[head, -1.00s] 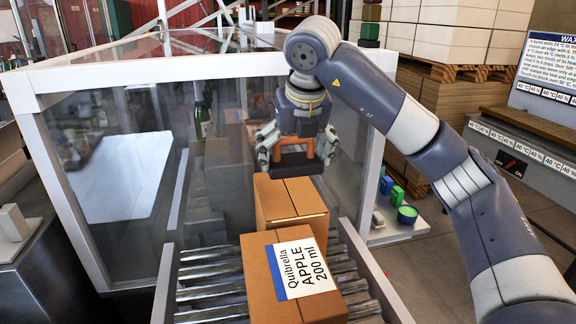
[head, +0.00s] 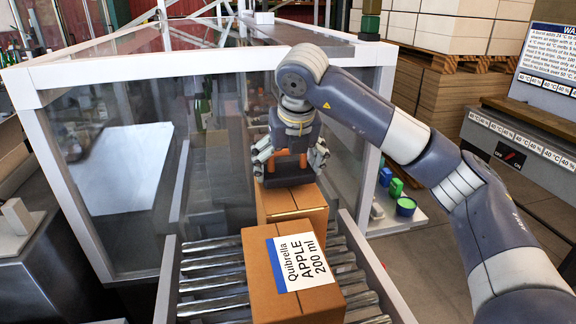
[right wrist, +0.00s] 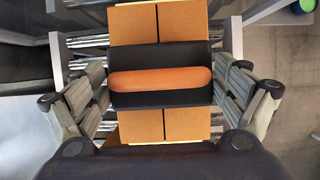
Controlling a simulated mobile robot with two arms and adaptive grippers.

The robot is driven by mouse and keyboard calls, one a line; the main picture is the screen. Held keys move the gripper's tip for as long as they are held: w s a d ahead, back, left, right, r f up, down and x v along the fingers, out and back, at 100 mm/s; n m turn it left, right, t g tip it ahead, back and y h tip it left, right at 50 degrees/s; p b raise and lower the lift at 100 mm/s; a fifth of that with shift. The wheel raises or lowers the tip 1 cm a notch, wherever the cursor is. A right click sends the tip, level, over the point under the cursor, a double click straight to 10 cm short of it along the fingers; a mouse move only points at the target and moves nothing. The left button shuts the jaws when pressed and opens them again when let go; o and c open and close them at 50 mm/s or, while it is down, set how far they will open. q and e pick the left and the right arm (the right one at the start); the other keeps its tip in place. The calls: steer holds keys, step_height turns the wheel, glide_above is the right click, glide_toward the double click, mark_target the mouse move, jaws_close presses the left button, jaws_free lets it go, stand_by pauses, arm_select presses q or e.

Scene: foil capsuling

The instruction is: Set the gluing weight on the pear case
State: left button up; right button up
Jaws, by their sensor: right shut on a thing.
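The gluing weight is a dark block with an orange handle; it shows in the head view (head: 288,176) and from above in the right wrist view (right wrist: 160,99). My right gripper (head: 290,162) is shut on it, with fingers on both sides. The weight is over the top of the rear brown carton (head: 290,205), very close to it or touching; I cannot tell which. That carton, likely the pear case, shows no readable label; its top seam runs under the weight in the right wrist view (right wrist: 160,22). My left gripper is not in view.
A carton labelled Quibrella APPLE 200 ml (head: 290,275) stands in front on the roller conveyor (head: 212,287). A clear-walled, white-framed enclosure (head: 120,170) is behind and left. Stacked boxes, a control panel (head: 510,155) and small green and blue items (head: 396,188) are at right.

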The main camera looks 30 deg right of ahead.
steer(key=shift+f+b, duration=0.3)
steer(key=o, duration=1.5)
steer(key=shift+f, duration=0.1)
steer(key=shift+o, duration=0.2)
steer(key=shift+s, duration=0.1)
steer(key=shift+r+p, duration=0.3)
steer(key=shift+r, duration=0.05)
steer(key=v, duration=1.2)
steer(key=shift+r, duration=0.3)
